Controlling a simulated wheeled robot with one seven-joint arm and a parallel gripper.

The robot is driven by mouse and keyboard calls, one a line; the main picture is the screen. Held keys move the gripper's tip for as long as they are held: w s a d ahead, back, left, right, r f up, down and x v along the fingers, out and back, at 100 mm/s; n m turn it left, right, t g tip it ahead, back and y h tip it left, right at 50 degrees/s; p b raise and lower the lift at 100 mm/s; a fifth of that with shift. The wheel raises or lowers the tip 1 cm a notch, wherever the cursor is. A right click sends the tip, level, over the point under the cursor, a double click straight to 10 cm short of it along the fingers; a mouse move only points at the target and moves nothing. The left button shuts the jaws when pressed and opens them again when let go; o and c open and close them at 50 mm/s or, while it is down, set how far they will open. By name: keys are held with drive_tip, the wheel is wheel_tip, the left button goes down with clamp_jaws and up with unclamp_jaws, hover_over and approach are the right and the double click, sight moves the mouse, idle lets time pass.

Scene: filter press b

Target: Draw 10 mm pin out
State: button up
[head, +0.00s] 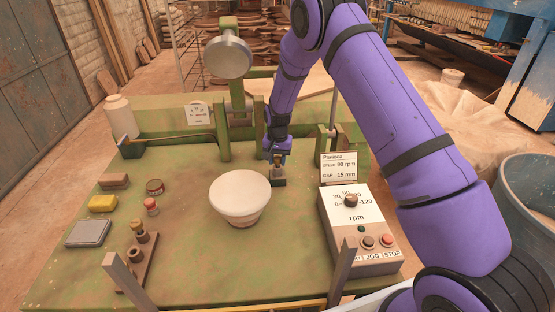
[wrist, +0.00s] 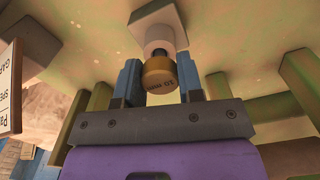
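The 10 mm pin has a brass-coloured round head (wrist: 160,78) with its label upside down in the wrist view. Its dark shank runs into a pale block in that view. In the head view the pin (head: 277,160) stands upright in a small block (head: 278,181) behind the white bowl. My gripper (wrist: 159,78) has one blue finger on each side of the head, with no clear gap, so it looks shut on it. The gripper (head: 277,152) points down over the block in the head view. The lower shank is hidden.
A white bowl (head: 240,197) stands just in front of the pin. A control box (head: 358,230) with dial and buttons is at right, with a sign (head: 338,167) behind it. A stand with other pins (head: 138,255) is at front left. Green posts (head: 223,130) flank the gripper.

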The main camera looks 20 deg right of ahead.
sight(278, 158)
drive_tip(key=shift+c, duration=1.2)
drive_tip(key=shift+r, duration=0.3)
drive_tip(key=shift+r, duration=2.5)
drive_tip(key=shift+r, duration=1)
